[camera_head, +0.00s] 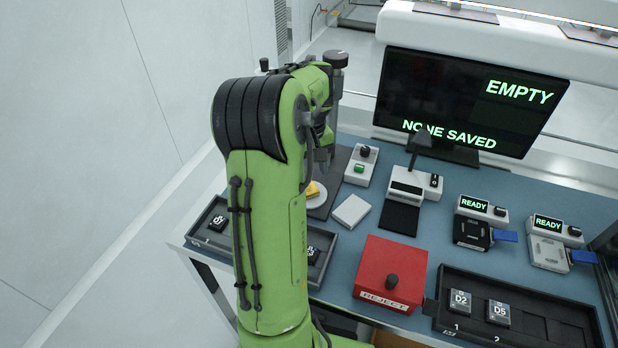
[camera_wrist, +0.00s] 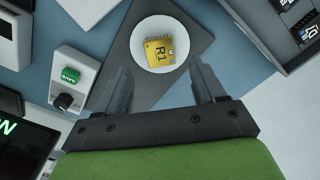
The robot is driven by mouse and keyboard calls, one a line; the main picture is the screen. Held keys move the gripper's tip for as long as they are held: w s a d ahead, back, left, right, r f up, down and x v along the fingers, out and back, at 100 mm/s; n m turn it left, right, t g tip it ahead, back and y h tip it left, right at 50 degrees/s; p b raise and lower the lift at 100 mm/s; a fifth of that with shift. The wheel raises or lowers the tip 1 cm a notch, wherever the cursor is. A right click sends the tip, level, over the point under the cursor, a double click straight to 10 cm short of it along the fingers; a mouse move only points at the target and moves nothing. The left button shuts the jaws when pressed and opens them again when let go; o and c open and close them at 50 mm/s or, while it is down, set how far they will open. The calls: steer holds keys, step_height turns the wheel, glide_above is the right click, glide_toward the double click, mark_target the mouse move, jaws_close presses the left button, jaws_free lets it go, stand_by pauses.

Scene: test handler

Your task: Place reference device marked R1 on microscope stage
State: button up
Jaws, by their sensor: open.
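The yellow reference device marked R1 (camera_wrist: 160,50) lies label up on a round white disc (camera_wrist: 146,27), which looks like the microscope stage. The disc sits on a dark grey base plate (camera_wrist: 120,40). In the head view the device (camera_head: 312,190) and disc (camera_head: 318,201) show beside my green arm, which partly hides them. My gripper (camera_wrist: 165,84) is open and empty. Its two fingers stand apart on either side of the device's near side, and neither appears to touch it.
A box with a green button and black knob (camera_head: 361,165) stands close by. A white block (camera_head: 351,210), a red REJECT box (camera_head: 390,275) and a tray holding D2 and D5 (camera_head: 540,298) are on the blue table. Another tray (camera_head: 336,240) is partly behind my arm. The monitor (camera_head: 465,100) reads EMPTY, NONE SAVED.

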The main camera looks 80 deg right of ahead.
mark_target(309, 188)
step_height(309, 188, up, 7)
steer(key=p, duration=0.1)
steer(key=shift+p, duration=0.35)
steer(key=w+a+r+n+t, duration=0.25)
steer(key=w+a, duration=0.55)
steer(key=a, duration=0.4)
steer(key=w+a+r+n+t, duration=0.1)
steer(key=w+a+r+n, duration=0.25)
steer(key=w+a, duration=0.6)
steer(key=s+a+f+n+t, duration=0.1)
steer(key=s+a, duration=0.3)
steer(key=a, duration=0.5)
steer(key=s+a+f+n+t, duration=0.1)
steer(key=s+a+n, duration=0.2)
steer(key=a, duration=0.6)
steer(key=shift+s+a, duration=0.3)
steer(key=shift+s, duration=0.35)
